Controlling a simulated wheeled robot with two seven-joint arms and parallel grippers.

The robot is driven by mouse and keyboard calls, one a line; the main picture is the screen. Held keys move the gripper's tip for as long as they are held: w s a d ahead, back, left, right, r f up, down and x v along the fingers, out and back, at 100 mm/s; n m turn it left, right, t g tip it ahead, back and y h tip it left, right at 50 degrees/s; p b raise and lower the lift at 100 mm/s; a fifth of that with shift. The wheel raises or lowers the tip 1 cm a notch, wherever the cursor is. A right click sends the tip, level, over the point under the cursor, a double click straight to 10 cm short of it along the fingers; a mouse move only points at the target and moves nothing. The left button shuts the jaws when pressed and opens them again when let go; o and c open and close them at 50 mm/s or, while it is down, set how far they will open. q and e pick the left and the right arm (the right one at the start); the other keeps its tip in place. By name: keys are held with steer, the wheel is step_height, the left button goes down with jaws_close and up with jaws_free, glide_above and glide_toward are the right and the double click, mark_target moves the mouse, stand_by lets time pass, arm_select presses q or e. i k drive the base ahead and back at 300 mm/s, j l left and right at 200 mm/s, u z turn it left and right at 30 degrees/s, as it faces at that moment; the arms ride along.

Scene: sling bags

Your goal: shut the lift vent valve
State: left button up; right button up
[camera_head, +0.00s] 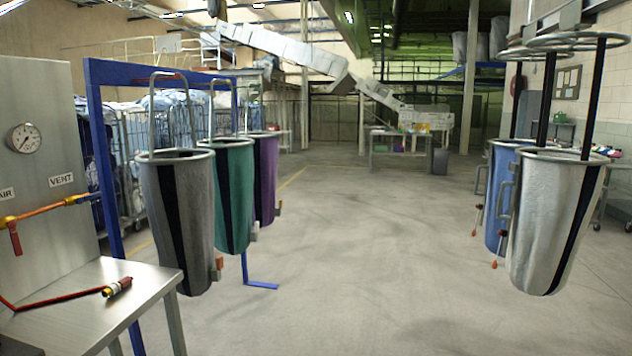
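A grey metal panel (32,135) stands at the left edge with a round gauge (24,138), a VENT label (61,180) and a partly cut-off AIR label (6,194). An orange-yellow pipe (40,211) runs below the labels. A red lever (15,240) hangs down from it under the AIR label. A yellow piece with a blue part (80,198) sits at its right end, below and right of the VENT label. I cannot tell whether this end is the vent valve or how it is set. Neither of my grippers is in view.
A steel table (150,277) in front of the panel holds a red hose with a fitting (118,287). Grey (180,220), green (230,200) and purple (265,180) bags hang by a blue frame (105,160). White (550,220) and blue (497,190) bags hang right. The middle floor is clear.

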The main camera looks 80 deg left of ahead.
mark_target(79, 200)
steer(key=u, duration=2.4)
